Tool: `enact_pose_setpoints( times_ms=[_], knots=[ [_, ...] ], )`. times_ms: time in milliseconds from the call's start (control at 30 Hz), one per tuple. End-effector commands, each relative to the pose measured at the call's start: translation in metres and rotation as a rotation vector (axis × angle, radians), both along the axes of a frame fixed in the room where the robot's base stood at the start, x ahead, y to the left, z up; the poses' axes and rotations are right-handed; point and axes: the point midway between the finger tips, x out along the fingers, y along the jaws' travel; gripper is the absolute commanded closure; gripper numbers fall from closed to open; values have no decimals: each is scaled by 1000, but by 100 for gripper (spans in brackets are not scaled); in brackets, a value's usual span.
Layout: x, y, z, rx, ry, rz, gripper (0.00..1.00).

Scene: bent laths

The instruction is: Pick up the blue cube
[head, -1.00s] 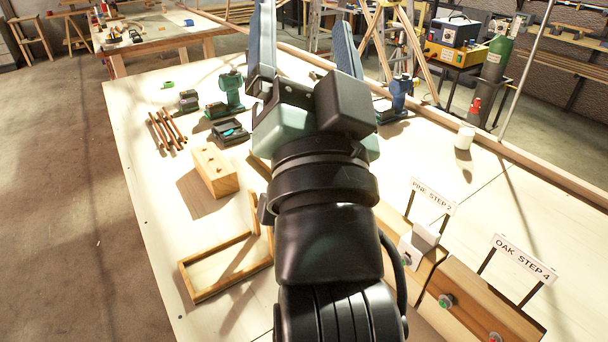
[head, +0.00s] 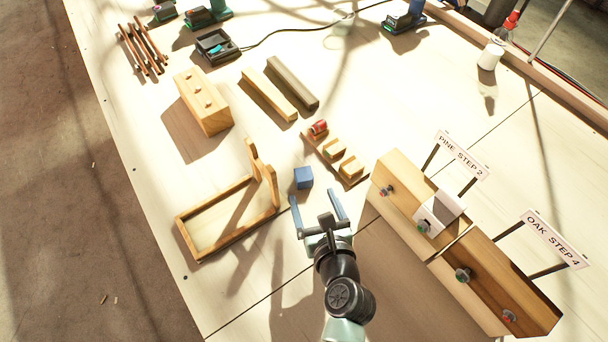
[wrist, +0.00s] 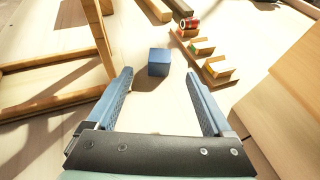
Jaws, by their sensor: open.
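The blue cube (head: 303,178) sits on the pale table top, between the wooden frame and the small rack of blocks. My gripper (head: 317,198) is open and empty, just in front of the cube on its near side. In the wrist view the cube (wrist: 159,61) lies ahead of my gripper (wrist: 158,80), in line with the gap between the two blue fingers. The fingers appear apart from the cube. I cannot tell their exact height above the table.
A wooden frame with an upright end (head: 222,237) stands left of the cube. A strip with small blocks (head: 335,158) and a red cylinder (head: 318,127) is close on the right. Two bars (head: 270,95) lie behind. Wooden fixtures with signs (head: 470,255) stand at the right.

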Motion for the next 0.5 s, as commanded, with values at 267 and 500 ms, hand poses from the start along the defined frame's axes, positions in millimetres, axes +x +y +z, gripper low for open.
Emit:
enact_pose_setpoints(
  times_ms=[267, 500],
  knots=[
    [40, 9, -16, -3, -3, 2, 15],
    [53, 13, -22, -5, -2, 3, 15]
  ],
)
